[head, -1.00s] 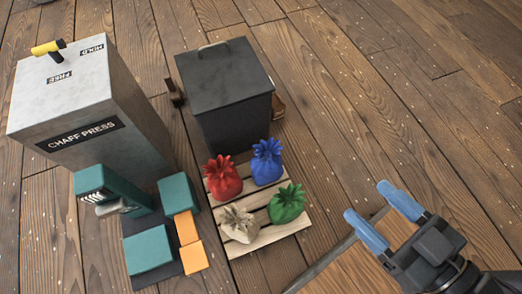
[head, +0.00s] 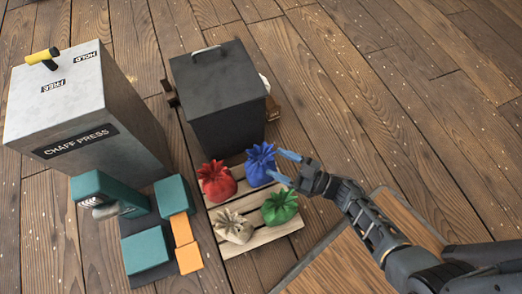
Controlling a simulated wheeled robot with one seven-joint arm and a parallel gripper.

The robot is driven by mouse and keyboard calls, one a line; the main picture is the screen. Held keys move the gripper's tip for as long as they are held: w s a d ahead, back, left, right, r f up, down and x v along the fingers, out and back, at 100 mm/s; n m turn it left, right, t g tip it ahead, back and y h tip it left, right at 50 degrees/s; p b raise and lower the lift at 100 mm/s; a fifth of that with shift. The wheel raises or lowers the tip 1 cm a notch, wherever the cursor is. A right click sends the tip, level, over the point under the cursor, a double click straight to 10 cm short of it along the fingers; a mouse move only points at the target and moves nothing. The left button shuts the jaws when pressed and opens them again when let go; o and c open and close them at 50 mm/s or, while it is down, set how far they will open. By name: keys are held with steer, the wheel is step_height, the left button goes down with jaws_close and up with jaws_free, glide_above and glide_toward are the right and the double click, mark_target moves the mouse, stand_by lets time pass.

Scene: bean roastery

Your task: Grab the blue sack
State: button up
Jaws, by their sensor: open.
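The blue sack (head: 260,166) stands upright at the back right of a wooden pallet (head: 262,236), with its top gathered. A red sack (head: 216,181) is left of it, a green sack (head: 280,207) is in front of it, and a beige sack (head: 233,226) is at the front left. My gripper (head: 282,168), with blue fingertips, reaches in from the right. It is open, with its fingertips at the right side of the blue sack. I cannot tell whether they touch the sack.
A dark lidded bin (head: 218,98) stands just behind the pallet. A grey chaff press (head: 85,115) with a yellow-handled lever is at the left. A teal machine (head: 103,190) with teal and orange blocks stands left of the pallet.

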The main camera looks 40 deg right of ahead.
mark_target(261, 167)
steer(key=b+x, duration=0.1)
steer(key=x, duration=0.2)
steer(key=b+x, duration=0.1)
steer(key=x, duration=0.1)
steer(key=f+x, duration=0.1)
steer(key=x, duration=0.2)
steer(key=shift+w+b, duration=0.3)
steer(key=shift+b, duration=0.1)
steer(key=shift+c, duration=0.2)
jaws_close()
stand_by(0.9)
steer(key=shift+r, duration=0.1)
